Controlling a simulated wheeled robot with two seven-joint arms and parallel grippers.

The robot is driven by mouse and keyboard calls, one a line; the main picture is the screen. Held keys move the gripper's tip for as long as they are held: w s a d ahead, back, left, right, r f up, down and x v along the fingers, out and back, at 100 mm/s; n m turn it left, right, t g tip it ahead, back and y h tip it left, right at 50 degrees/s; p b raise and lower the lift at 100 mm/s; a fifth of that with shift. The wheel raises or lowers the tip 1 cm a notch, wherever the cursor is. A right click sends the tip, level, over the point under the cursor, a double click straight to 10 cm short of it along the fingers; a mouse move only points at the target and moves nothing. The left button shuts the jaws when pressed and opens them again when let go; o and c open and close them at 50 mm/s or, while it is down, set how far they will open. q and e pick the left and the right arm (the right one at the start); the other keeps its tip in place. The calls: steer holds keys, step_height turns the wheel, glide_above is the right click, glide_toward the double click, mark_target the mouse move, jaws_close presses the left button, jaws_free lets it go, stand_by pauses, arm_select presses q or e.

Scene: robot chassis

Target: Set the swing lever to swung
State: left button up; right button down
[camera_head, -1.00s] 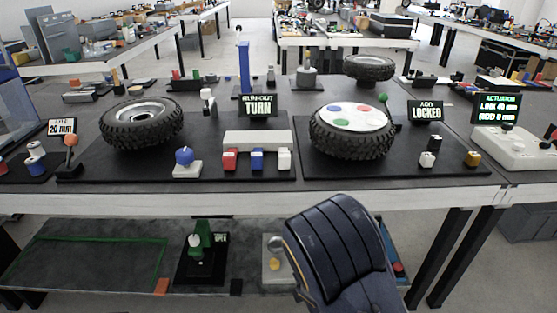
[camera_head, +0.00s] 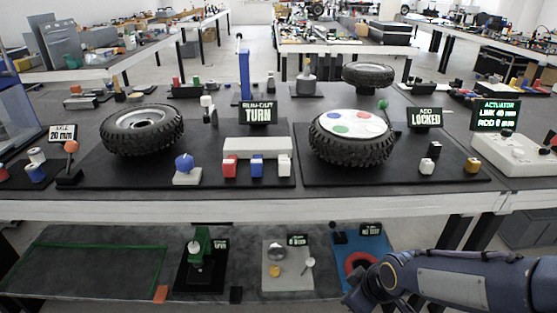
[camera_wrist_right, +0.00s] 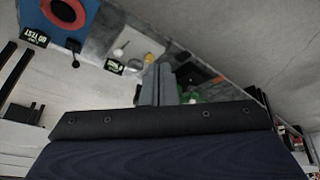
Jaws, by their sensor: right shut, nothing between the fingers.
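No label that I can read says swing, so I cannot tell for certain which part is the swing lever. A small lever with a pale round knob (camera_head: 309,263) stands on a grey plate (camera_head: 272,283) on the lower shelf, beside a yellow knob (camera_head: 274,271). In the right wrist view the pale knob (camera_wrist_right: 120,51) is beyond my fingers, to their upper left. My right gripper (camera_wrist_right: 158,85) is shut and empty, apart from the plate. In the head view my right arm enters from the lower right; its fingertips are hidden. My left gripper is not in view.
A green fixture (camera_head: 200,247) stands left of the plate, and a blue mat with a red ring (camera_head: 361,262) right of it. The table edge (camera_head: 220,207) overhangs the shelf. Tyres, blocks, an orange-knobbed lever (camera_head: 71,147) and signs stand on the tabletop.

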steer(key=s+d+r+m+t+y+p, duration=0.1)
steer(key=s+d+r+m, duration=0.1)
steer(key=s+r+m, duration=0.5)
steer(key=s+d+r+m+t, duration=0.15)
steer(key=s+r+m, duration=0.25)
steer(key=s, duration=0.5)
step_height(320, 180, up, 21)
steer(key=p, duration=2.1)
steer(key=shift+w+d+g, duration=0.3)
steer(key=shift+d+g, duration=0.1)
steer(key=shift+g, duration=0.05)
